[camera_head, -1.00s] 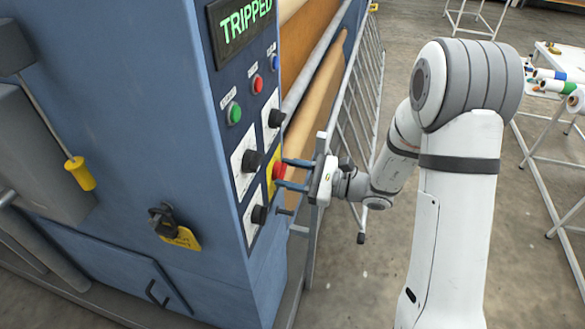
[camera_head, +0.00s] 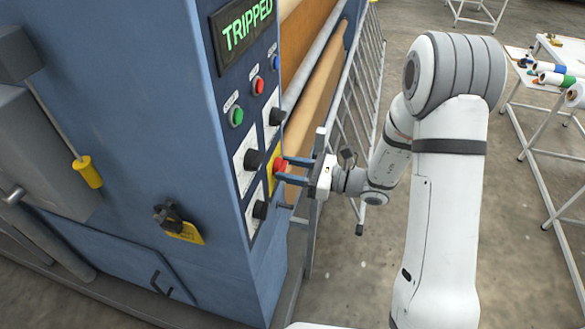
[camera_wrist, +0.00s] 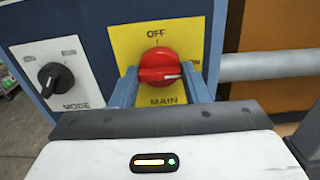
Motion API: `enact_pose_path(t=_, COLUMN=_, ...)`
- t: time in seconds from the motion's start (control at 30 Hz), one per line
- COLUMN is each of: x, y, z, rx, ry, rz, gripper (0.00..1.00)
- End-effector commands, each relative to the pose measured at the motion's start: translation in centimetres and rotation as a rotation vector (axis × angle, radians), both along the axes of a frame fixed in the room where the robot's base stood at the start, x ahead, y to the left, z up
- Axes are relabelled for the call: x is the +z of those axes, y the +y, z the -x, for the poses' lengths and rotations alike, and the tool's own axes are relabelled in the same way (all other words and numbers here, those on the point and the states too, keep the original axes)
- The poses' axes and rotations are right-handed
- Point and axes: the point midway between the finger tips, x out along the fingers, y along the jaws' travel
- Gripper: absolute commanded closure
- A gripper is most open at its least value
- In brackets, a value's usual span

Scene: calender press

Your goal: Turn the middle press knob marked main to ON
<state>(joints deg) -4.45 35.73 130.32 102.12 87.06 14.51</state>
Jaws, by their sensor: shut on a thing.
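The red main knob (camera_wrist: 160,66) sits on a yellow plate (camera_wrist: 131,38), with OFF printed above it and MAIN below. In the head view the red knob (camera_head: 281,165) is partly covered by my fingers. My gripper (camera_wrist: 163,88) is shut on the knob, one blue finger on each side. In the head view my gripper (camera_head: 286,170) reaches it from the right.
A black MODE knob (camera_wrist: 55,78) is left of the main knob. The panel also has a green button (camera_head: 236,116), a red button (camera_head: 258,85) and a TRIPPED display (camera_head: 242,25). A metal guard fence (camera_head: 352,95) stands behind my gripper.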

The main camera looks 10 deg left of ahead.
Motion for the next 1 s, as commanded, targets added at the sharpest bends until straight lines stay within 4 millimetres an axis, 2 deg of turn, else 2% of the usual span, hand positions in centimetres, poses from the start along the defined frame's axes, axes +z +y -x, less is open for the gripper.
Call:
enact_pose_path(t=0.13, x=0.0, y=0.1, z=0.1, rx=0.004, ry=0.002, rz=0.001, gripper=0.81)
enact_pose_path(t=0.17, x=0.0, y=0.1, z=0.1, rx=0.004, ry=0.002, rz=0.001, gripper=0.57)
enact_pose_path(t=0.4, x=0.0, y=0.1, z=0.1, rx=0.002, ry=0.001, rz=0.001, gripper=0.38)
enact_pose_path(t=0.73, x=-0.1, y=-0.5, z=0.1, rx=-0.001, ry=0.000, rz=0.000, gripper=0.36)
enact_pose_path(t=1.0, x=-0.2, y=-4.6, z=0.6, rx=-0.005, ry=0.000, rz=0.000, gripper=0.36)
